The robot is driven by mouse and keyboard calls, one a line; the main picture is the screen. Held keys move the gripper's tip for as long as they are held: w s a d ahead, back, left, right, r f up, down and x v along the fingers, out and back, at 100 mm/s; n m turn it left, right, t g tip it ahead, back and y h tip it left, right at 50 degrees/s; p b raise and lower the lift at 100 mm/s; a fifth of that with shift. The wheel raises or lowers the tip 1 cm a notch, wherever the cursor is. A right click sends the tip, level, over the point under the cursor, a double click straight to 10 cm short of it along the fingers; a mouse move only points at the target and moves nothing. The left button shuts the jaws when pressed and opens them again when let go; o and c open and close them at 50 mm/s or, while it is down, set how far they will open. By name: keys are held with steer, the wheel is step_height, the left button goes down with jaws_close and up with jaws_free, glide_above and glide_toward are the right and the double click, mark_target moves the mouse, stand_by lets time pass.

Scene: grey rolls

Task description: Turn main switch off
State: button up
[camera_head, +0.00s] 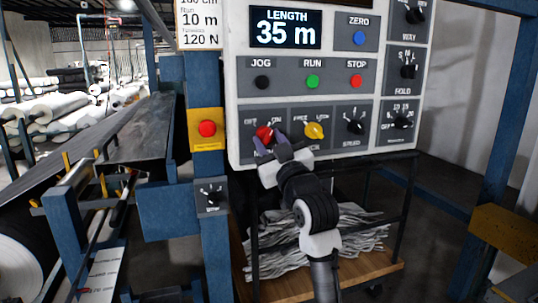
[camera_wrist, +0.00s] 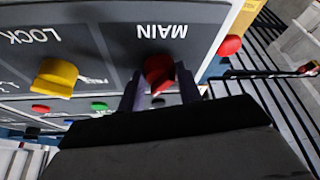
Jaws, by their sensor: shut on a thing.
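The main switch (camera_head: 264,133) is a red rotary knob at the lower left of the control panel (camera_head: 234,82), with small OFF and ON marks above it. My gripper (camera_head: 270,146) reaches up from below, its dark fingers at the knob. In the wrist view the red main switch (camera_wrist: 158,71) sits between the two fingers of my gripper (camera_wrist: 161,88), beside the upside-down label MAIN. The gripper is shut on the knob. The fingers hide part of it, and I cannot tell exactly which mark it points at.
A yellow lock knob (camera_head: 314,130) sits close to the right, with a black speed knob (camera_head: 355,127) beyond it. A red emergency button (camera_head: 207,128) is on a yellow box to the left. A wooden-shelf cart (camera_head: 330,283) with grey scraps stands below the panel.

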steer(key=n+g+y+b, duration=0.1)
steer(key=n, duration=0.1)
steer(key=n+y+b, duration=0.1)
steer(key=n+b, duration=0.1)
steer(key=n, duration=0.1)
steer(key=shift+d+f+g, duration=0.1)
steer(key=shift+d+g, duration=0.1)
steer(key=shift+g, duration=0.2)
steer(key=n, duration=0.1)
steer(key=n+g+b, duration=0.1)
steer(key=n, duration=0.1)
steer(key=n+g+y, duration=0.1)
steer(key=n, duration=0.1)
steer(key=shift+w+d+r+b, duration=0.1)
steer(key=shift+r+b, duration=0.15)
steer(key=shift+b, duration=0.15)
steer(key=n+g, duration=0.1)
steer(key=n, duration=0.3)
steer(key=shift+d+r+n+g, duration=0.1)
steer(key=shift+r+n+g, duration=0.25)
steer(key=shift+n+g, duration=0.05)
steer(key=shift+n+g+p, duration=0.6)
steer(key=shift+n, duration=0.9)
steer(key=shift+h, duration=0.3)
steer(key=o, duration=1)
steer(key=b+v, duration=0.1)
steer(key=v, duration=1.2)
steer(key=shift+s+d+b, duration=0.3)
steer(key=shift+b, duration=0.1)
